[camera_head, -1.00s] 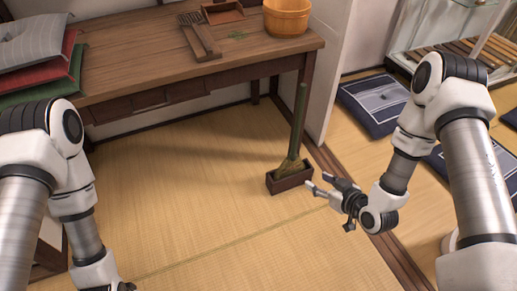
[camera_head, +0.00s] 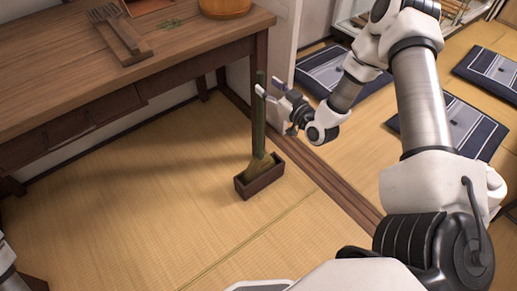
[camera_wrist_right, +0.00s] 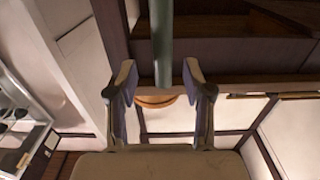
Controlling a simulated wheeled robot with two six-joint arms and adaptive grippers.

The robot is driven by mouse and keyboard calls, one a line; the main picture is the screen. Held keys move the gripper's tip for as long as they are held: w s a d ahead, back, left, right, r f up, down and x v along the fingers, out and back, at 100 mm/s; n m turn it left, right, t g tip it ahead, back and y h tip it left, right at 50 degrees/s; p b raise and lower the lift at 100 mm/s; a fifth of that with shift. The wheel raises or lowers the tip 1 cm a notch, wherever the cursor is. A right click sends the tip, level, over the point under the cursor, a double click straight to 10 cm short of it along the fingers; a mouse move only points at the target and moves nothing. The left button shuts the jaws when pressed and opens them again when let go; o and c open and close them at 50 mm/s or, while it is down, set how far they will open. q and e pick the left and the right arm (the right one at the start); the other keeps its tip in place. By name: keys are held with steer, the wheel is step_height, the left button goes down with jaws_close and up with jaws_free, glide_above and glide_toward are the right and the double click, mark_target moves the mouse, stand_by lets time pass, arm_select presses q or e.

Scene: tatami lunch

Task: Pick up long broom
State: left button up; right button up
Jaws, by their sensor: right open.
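The long broom has a green handle (camera_head: 259,125) and pale brown bristles (camera_head: 260,164). It stands upright, bristles down, in a small dark wooden box (camera_head: 260,182) on the tatami floor. My right gripper (camera_head: 267,90) is open at the upper part of the handle, with its fingers pointing left. In the right wrist view, the green handle (camera_wrist_right: 162,45) comes down from the top and its end shows between the two spread fingertips (camera_wrist_right: 159,72). I cannot tell whether either finger touches it. My left gripper is not in view.
A wooden table (camera_head: 180,50) stands close behind and left of the broom, with a leg near the handle. A slatted wooden tool (camera_head: 120,35) and a wooden bucket (camera_head: 224,8) are on it. Blue cushions (camera_head: 462,123) lie right. The tatami in front is clear.

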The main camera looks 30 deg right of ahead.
mark_target(263, 83)
steer(key=w, duration=0.2)
steer(key=w+b, duration=0.1)
steer(key=w, duration=0.1)
steer(key=shift+a+f, duration=0.15)
steer(key=shift+a, duration=0.15)
jaws_close()
